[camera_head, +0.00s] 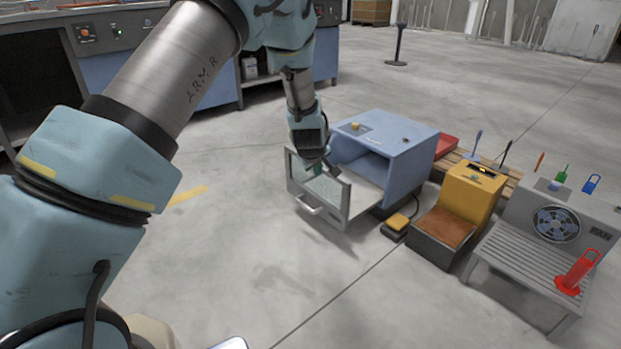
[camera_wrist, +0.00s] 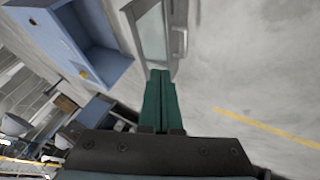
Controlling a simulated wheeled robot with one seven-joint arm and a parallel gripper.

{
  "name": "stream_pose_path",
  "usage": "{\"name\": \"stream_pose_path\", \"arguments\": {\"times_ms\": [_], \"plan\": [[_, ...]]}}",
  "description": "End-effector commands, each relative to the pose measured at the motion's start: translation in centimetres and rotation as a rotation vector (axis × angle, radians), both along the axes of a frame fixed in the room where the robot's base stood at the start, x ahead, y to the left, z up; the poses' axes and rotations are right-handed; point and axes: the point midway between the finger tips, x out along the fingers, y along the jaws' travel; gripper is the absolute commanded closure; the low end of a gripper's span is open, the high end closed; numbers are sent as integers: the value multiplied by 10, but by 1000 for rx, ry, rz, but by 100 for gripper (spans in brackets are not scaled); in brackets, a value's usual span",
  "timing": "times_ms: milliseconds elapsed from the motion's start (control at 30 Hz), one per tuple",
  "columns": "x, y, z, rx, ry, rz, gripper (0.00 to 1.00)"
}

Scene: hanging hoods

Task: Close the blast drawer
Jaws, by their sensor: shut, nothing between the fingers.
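The blue blast cabinet (camera_head: 400,133) stands on the floor right of centre, with its grey drawer (camera_head: 352,205) out of the opening toward the left. The drawer has a pale window-like panel and a bar handle (camera_head: 308,205) on its outer face. In the wrist view the cabinet (camera_wrist: 85,45) is at upper left, and the drawer's panel frame (camera_wrist: 153,35) and handle (camera_wrist: 180,42) are at top centre. My gripper (camera_head: 332,170) is just above the drawer. Its green fingers (camera_wrist: 160,85) are shut and empty, with tips close to the panel's edge. I cannot tell whether they touch it.
A yellow machine (camera_head: 475,190) and a grey fan bench (camera_head: 520,255) with a red post (camera_head: 577,272) stand to the right. A small yellow pedal (camera_head: 397,222) lies by the cabinet. Floor in front of the drawer is clear. A long workbench (camera_head: 130,60) is behind at left.

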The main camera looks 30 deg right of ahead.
Motion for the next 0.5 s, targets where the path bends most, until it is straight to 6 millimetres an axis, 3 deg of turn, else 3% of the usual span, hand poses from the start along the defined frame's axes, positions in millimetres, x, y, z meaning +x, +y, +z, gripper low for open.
{"name": "stream_pose_path", "arguments": {"times_ms": [500], "plan": [[43,-35,-78,3,1,0,100]]}}
